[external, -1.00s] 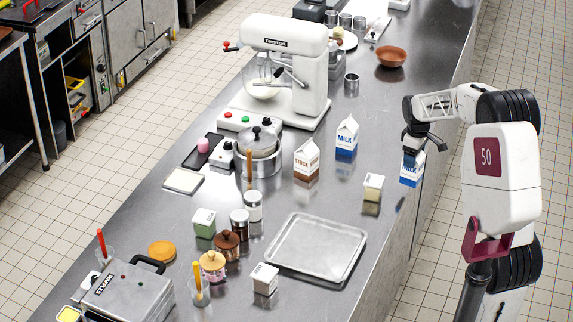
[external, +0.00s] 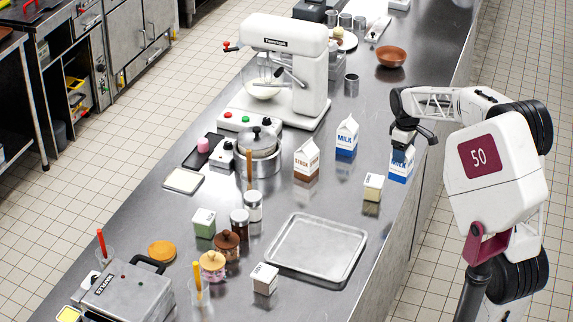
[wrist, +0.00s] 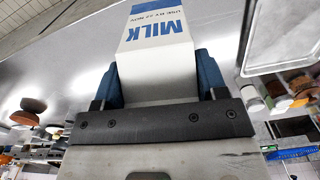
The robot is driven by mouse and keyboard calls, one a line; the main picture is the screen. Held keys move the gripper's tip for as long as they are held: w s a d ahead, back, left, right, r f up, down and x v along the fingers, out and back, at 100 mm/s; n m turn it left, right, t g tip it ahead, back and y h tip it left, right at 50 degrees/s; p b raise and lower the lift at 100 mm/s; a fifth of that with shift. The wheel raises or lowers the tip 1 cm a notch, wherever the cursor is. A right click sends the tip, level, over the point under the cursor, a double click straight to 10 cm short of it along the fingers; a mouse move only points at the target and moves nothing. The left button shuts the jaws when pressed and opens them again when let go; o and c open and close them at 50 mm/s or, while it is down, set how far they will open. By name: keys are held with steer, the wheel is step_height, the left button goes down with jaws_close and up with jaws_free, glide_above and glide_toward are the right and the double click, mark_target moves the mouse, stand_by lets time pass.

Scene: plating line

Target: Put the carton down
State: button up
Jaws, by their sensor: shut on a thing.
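My gripper (external: 403,154) is shut on a white and blue milk carton (external: 400,170) near the right edge of the steel counter. In the wrist view the same carton (wrist: 155,60), marked MILK, sits between the two blue fingers of my gripper (wrist: 160,80). The carton looks upright in the external view. I cannot tell whether its base touches the counter. Its top is hidden by my gripper. A second blue and white milk carton (external: 347,138) stands upright to the left of it.
A stock carton (external: 307,160) and a small pale box (external: 373,187) stand nearby. An empty metal tray (external: 318,247) lies nearer the camera. A white mixer (external: 285,70) stands behind to the left. Bare counter (external: 335,190) lies between the stock carton and the pale box.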

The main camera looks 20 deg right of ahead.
steer(key=s+a+n, duration=0.2)
steer(key=s+a, duration=2.1)
steer(key=s, duration=0.3)
steer(key=f, duration=0.5)
steer(key=shift+s+d+f, duration=0.2)
steer(key=shift+s+f, duration=0.05)
steer(key=shift+f, duration=0.15)
steer(key=shift+w, duration=0.15)
steer(key=w+a, duration=0.2)
steer(key=w, duration=0.5)
steer(key=w+a+f, duration=0.1)
steer(key=w+a, duration=0.2)
steer(key=w, duration=0.4)
steer(key=shift+w+a+f, duration=0.2)
steer(key=shift+w+a, duration=0.05)
steer(key=shift+w, duration=0.15)
steer(key=shift+f, duration=0.1)
steer(key=shift+f, duration=1.7)
steer(key=shift+f, duration=0.15)
